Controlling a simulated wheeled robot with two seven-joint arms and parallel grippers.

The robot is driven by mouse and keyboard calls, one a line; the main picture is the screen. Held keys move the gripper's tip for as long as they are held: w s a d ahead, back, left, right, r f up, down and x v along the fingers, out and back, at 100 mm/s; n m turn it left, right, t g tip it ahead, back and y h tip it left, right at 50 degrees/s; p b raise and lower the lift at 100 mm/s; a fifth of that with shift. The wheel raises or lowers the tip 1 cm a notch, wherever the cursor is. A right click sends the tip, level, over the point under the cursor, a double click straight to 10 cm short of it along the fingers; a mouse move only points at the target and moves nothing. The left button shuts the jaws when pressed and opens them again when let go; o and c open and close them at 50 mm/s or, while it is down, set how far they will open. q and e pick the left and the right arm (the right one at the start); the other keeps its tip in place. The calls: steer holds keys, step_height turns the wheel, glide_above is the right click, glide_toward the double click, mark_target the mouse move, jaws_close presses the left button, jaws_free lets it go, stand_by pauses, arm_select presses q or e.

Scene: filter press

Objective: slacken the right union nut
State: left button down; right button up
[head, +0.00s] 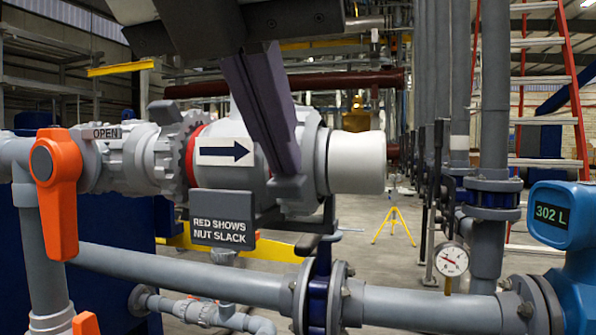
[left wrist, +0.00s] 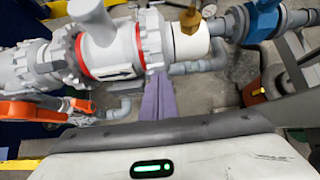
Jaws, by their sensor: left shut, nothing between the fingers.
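The grey union housing (head: 230,172) with an arrow label lies across the head view; it also shows in the left wrist view (left wrist: 108,60). The left toothed nut (head: 178,155) has a red band (head: 196,150) beside it. The right union nut (left wrist: 151,40) is at the housing's right end, beside a white cylinder (left wrist: 188,45). A second red band (left wrist: 138,48) shows beside this nut in the left wrist view. My left gripper (head: 287,178) is shut and empty, pointing down in front of the housing's right part and partly hiding it. My right gripper is not in view.
An orange valve handle (head: 57,195) hangs at the left below an OPEN tag (head: 103,133). A sign (head: 226,232) reads RED SHOWS NUT SLACK. A lower pipe (head: 190,277), a gauge (head: 451,260) and a blue meter (head: 562,218) reading 302 L stand nearby.

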mark_target(284, 188)
arm_select(q)
steer(key=shift+d+f+b, duration=0.1)
steer(key=shift+f+b, duration=0.85)
steer(key=shift+f, duration=0.25)
steer(key=shift+w+d+f+b, duration=0.15)
steer(key=shift+f+b, duration=0.5)
steer(key=shift+f, duration=0.15)
steer(key=shift+w+d+f+b, duration=0.15)
steer(key=shift+f+b, duration=0.2)
steer(key=shift+f, duration=0.15)
steer(key=shift+w+d+f+b, duration=0.15)
steer(key=shift+f+b, duration=0.15)
steer(key=shift+f, duration=0.15)
steer(key=shift+d+f+b, duration=0.1)
steer(key=shift+f+b, duration=0.25)
steer(key=shift+f, duration=0.2)
steer(key=s+r+p, duration=0.1)
steer(key=r, duration=0.1)
steer(key=s+r+p, duration=0.1)
steer(key=r, duration=0.1)
steer(key=s+a+r+p, duration=0.1)
steer(key=r+p, duration=0.1)
steer(key=r, duration=0.1)
steer(key=shift+s+a, duration=0.1)
steer(key=shift+s, duration=0.1)
steer(key=shift+s+a+r, duration=0.1)
steer(key=shift+s+r, duration=0.05)
steer(key=shift+s, duration=0.1)
